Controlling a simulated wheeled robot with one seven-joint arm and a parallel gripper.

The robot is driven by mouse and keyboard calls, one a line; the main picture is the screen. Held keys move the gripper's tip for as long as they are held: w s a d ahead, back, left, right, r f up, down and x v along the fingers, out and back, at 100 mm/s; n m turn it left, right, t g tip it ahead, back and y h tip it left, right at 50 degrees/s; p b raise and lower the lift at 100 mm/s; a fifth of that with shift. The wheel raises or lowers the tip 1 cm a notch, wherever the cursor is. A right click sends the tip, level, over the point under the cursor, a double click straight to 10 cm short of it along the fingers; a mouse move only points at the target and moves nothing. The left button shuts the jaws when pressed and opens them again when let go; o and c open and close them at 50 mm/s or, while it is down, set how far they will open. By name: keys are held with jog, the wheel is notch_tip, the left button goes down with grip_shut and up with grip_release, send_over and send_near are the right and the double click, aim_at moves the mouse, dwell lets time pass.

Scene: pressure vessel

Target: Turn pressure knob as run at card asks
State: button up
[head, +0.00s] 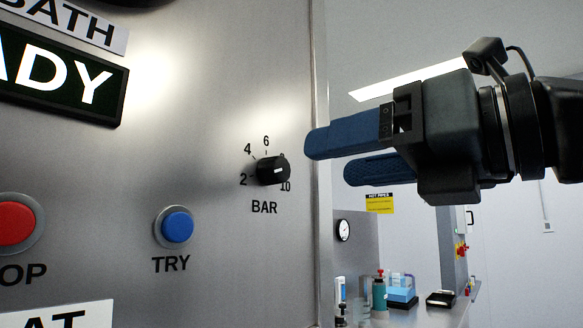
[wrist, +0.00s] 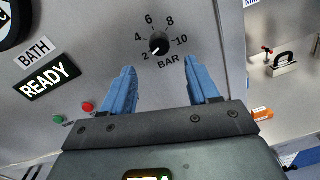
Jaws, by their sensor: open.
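The black pressure knob (head: 273,170) sits on the steel panel, ringed by numbers from 2 to 10, with BAR below. In the wrist view the knob (wrist: 159,43) has its white mark pointing to the lower left, towards 2. My gripper (head: 325,158) is open, with blue fingers, to the right of the knob in the head view and clear of it. In the wrist view the knob shows beyond and between the two fingertips (wrist: 160,67), with nothing held. A white card (head: 68,317) reading AT is cut off at the lower left; its value is out of view.
A blue TRY button (head: 177,227) and a red button (head: 15,223) stand left of the knob. A READY display (head: 62,78) is above them. The panel's right edge is close to the knob. Beyond it is a bench (head: 405,316) with bottles and a blue box.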

aim_at(283, 170)
jog(key=shift+p+x, duration=0.7)
jog(key=shift+x, duration=3.2)
jog(key=shift+c, duration=0.2)
jog(key=c, duration=1)
